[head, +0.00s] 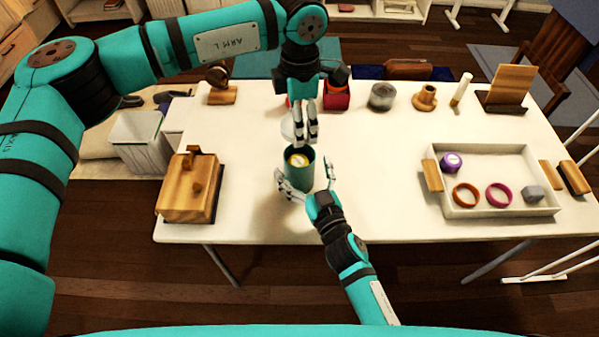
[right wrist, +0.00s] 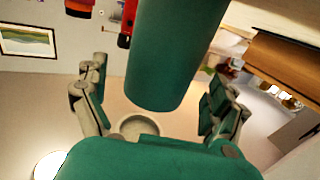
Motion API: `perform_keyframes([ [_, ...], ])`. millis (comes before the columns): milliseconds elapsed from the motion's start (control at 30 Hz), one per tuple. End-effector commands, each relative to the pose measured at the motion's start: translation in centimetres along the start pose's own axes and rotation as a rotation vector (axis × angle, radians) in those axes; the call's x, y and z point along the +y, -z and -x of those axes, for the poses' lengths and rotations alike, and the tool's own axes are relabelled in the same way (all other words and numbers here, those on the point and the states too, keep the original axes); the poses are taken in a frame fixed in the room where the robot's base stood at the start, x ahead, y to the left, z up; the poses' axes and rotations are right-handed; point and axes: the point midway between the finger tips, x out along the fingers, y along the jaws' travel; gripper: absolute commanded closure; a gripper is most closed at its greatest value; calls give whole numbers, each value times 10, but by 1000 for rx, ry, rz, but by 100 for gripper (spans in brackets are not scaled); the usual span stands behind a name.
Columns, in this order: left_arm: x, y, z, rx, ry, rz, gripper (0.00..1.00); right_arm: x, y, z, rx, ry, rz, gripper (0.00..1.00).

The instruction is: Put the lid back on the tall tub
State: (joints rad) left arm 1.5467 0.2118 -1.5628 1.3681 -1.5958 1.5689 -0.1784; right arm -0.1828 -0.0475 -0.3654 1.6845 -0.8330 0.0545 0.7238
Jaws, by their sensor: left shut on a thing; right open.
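The tall green tub (head: 301,178) stands upright on the table, its top open, with a yellow and white thing (head: 298,160) inside. My left gripper (head: 306,138) is just above and behind the tub's rim, shut on a pale, see-through round thing (head: 289,130) that looks like the lid, partly hidden by the fingers. My right gripper (head: 308,184) is open, its fingers on either side of the tub. In the right wrist view the tub (right wrist: 170,50) is between the spread fingers (right wrist: 158,108), with gaps on both sides.
A wooden box (head: 190,190) stands left of the tub. A white tray (head: 490,212) with rings and small items is at the right. A red container (head: 336,97), a grey jar (head: 382,96) and wooden pieces line the back. The table between tub and tray is clear.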

Motion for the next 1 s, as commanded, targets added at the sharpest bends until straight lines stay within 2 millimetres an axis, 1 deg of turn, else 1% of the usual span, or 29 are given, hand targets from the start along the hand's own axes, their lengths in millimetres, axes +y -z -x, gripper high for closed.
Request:
perform_keyframes([
  [33, 0, 0, 0, 0, 0, 0, 45, 0, 0, -8, 1, 0, 0, 4],
  [200, 0, 0, 0, 0, 0, 0, 45, 0, 0, -23, 1, 0, 1, 4],
  [333, 0, 0, 0, 0, 0, 0, 45, 0, 0, -26, -1, 0, -1, 4],
  [567, 0, 0, 0, 0, 0, 0, 45, 0, 0, -27, -1, 0, 0, 4],
  [667, 0, 0, 0, 0, 0, 0, 45, 0, 0, -26, 0, 0, 0, 14],
  [1000, 0, 0, 0, 0, 0, 0, 45, 0, 0, -26, 0, 0, 0, 59],
])
